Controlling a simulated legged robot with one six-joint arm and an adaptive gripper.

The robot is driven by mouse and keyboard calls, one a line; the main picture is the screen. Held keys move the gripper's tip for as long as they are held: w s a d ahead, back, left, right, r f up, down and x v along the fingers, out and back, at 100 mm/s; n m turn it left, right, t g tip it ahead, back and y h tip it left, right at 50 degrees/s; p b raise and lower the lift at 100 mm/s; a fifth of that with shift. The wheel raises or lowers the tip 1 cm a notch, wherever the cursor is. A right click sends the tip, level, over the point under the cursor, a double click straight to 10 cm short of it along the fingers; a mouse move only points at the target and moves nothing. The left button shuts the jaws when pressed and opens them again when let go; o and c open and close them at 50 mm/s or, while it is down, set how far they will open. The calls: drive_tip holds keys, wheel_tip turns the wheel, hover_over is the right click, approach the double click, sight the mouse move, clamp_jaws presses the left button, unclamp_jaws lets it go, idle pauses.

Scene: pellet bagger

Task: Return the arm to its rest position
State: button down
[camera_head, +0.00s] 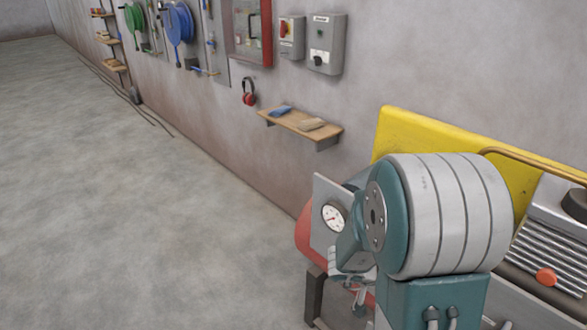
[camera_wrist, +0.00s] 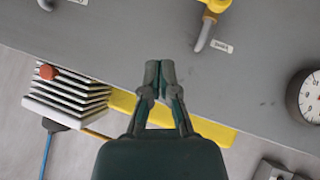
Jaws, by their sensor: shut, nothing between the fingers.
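My gripper (camera_wrist: 160,72) shows in the middle of the wrist view, with its dark fingers closed together and nothing between them. Its fingertips appear over a grey panel, but I cannot tell the distance. In the head view a large grey and teal rounded arm part fills the lower right, and I cannot clearly make out the fingers there.
The panel carries a round gauge (camera_wrist: 309,95), also visible in the head view (camera_head: 334,217). A finned block (camera_wrist: 68,95) with a red knob stands beside a yellow part (camera_wrist: 125,102). A wooden shelf (camera_head: 290,123) is on the wall. Open floor lies left.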

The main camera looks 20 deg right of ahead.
drive_tip(key=w+a+r+n+t+y, duration=0.3)
drive_tip(key=w+a+r+t, duration=0.4)
drive_tip(key=w+r, duration=0.15)
drive_tip(key=a+r+n+t+y, duration=0.35)
drive_tip(key=a+r+y, duration=0.3)
drive_tip(key=a, duration=0.55)
drive_tip(key=s+a+r+n+g+y, duration=0.2)
drive_tip(key=s+a+r+n+g, duration=0.15)
drive_tip(key=s+a, duration=0.35)
drive_tip(key=s+d+n+g+h, duration=0.1)
drive_tip(key=s+d+g, duration=0.1)
drive_tip(key=s, duration=0.9)
drive_tip(key=shift+d+n+h, duration=0.15)
drive_tip(key=shift+n+h, duration=0.15)
drive_tip(key=shift+h, duration=0.05)
